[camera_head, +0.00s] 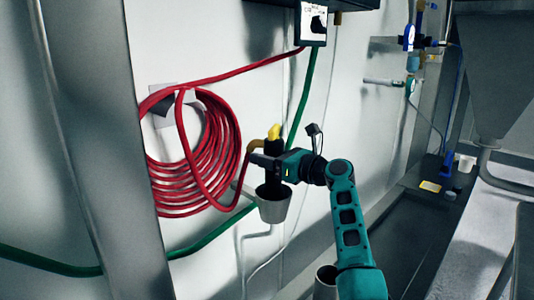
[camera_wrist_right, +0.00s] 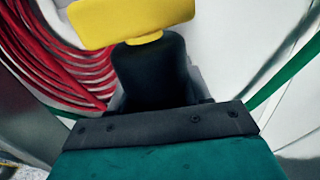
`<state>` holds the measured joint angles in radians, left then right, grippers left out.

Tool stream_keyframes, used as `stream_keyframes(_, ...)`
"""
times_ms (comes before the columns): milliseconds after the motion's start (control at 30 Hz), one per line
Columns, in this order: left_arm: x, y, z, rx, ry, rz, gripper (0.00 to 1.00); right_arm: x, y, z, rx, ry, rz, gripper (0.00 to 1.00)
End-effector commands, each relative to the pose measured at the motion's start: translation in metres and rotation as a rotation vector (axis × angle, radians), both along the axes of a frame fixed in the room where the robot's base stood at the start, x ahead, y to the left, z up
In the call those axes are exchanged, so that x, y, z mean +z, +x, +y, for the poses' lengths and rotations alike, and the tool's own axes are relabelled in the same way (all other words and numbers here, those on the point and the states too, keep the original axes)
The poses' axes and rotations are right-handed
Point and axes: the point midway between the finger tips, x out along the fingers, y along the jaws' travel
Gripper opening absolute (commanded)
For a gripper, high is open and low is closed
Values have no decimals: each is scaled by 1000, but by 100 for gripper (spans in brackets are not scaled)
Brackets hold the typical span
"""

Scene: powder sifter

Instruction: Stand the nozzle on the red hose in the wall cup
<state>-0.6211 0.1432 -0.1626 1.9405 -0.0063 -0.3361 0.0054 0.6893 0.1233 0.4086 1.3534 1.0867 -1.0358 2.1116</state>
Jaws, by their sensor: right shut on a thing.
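The nozzle (camera_head: 273,132) has a yellow top and a black body, and it stands roughly upright in the head view. My right gripper (camera_head: 266,160) is shut around its black body from the right. The grey wall cup (camera_head: 273,209) is directly below. The nozzle's dark lower end reaches into the cup's mouth; its depth and any contact are hidden. The right wrist view shows the yellow top and black body (camera_wrist_right: 150,72) close up, between the fingers. The red hose (camera_head: 232,150) hangs coiled on the wall to the left, with a brassy end piece beside the nozzle. My left gripper is not in view.
A grey metal post (camera_head: 95,140) stands at the left. A green hose (camera_head: 215,235) runs along the wall behind the cup. A switch box (camera_head: 313,22) is above. Another cup (camera_head: 326,282) is low, beside my right arm. A hopper (camera_head: 495,60) is at the far right.

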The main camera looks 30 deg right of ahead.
Motion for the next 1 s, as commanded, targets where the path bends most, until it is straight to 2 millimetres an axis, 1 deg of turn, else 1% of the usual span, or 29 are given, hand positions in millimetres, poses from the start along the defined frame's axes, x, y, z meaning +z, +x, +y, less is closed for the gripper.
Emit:
stream_keyframes(533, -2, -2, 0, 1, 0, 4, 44, 0, 0, 0, -1, 0, -4, 0)
stream_keyframes(1000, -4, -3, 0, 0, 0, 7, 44, -7, 0, 0, -1, 0, -4, 0)
